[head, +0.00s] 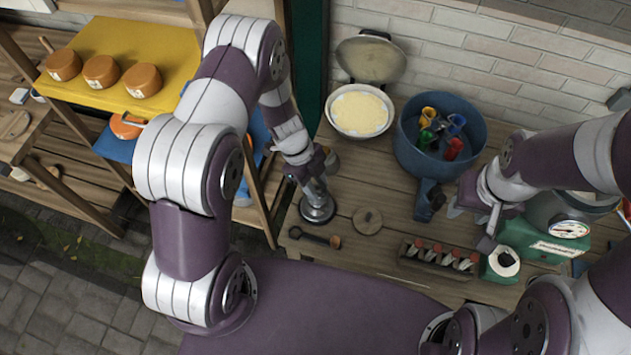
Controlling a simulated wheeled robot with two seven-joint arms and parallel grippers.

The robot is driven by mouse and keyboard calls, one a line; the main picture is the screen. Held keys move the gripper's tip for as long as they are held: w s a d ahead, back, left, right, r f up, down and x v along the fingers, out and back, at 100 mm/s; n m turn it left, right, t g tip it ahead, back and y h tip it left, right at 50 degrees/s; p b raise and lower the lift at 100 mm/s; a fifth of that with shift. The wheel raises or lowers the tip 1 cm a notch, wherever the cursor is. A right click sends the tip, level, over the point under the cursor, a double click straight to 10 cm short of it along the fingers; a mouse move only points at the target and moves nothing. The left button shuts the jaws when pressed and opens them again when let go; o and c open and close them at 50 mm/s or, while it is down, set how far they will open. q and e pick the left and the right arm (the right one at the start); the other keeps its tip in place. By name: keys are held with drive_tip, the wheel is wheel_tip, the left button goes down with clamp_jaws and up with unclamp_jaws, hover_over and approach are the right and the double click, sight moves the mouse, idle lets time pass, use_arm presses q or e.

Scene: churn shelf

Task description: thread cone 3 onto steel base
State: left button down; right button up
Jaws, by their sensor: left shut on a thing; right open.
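The steel base (318,213) is a round, shiny grey disc on the wooden bench, near its left edge. My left gripper (315,192) points down right above the base. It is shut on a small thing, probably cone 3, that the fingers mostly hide. I cannot tell whether that thing touches the base. My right gripper (490,230) is open over the right part of the bench, apart from the base.
A blue pot (408,165) with coloured pieces and a pale-filled bowl (360,110) stand behind. A wooden disc (367,221), a spoon (315,237) and a rack (437,258) lie nearby. A green scale (545,243) is at right. Yellow shelf (120,45) at left.

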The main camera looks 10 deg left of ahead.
idle(0.4)
use_arm(q)
drive_tip(key=shift+p, duration=0.4)
drive_tip(key=shift+f, duration=0.1)
drive_tip(key=shift+f, duration=0.3)
idle(0.3)
drive_tip(key=shift+f+b, duration=0.45)
drive_tip(key=shift+f, duration=0.9)
idle(0.5)
drive_tip(key=shift+c, duration=1.8)
unclamp_jaws()
